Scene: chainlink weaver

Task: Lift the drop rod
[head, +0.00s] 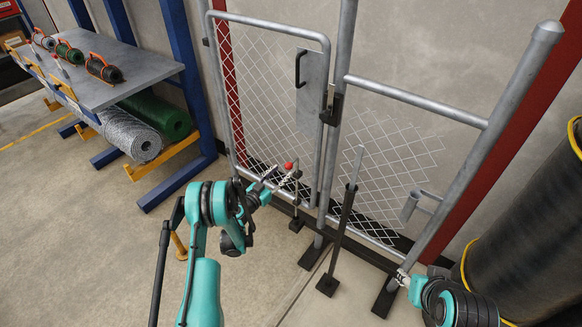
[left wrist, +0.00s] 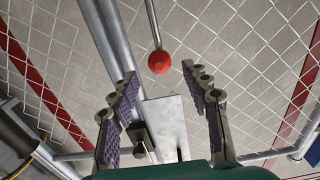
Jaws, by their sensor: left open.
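The drop rod shows a red ball knob (head: 288,166) beside the lower part of the gate leaf; the rest of it is partly hidden. In the left wrist view the red knob (left wrist: 159,61) sits at the end of a thin grey rod. My left gripper (head: 277,177) is open close to the knob in the head view. In the left wrist view, the knob appears between and beyond the open fingers, and nothing is held. My right gripper (head: 400,277) is near the foot of the right gate post, small and partly hidden, so its jaws cannot be read.
The chain-link gate leaf (head: 268,22) stands between grey posts. A dark upright stand (head: 340,240) is on the floor right of my left gripper. A workbench (head: 130,85) with wire rolls stands at left, a dark barrel (head: 530,235) at right.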

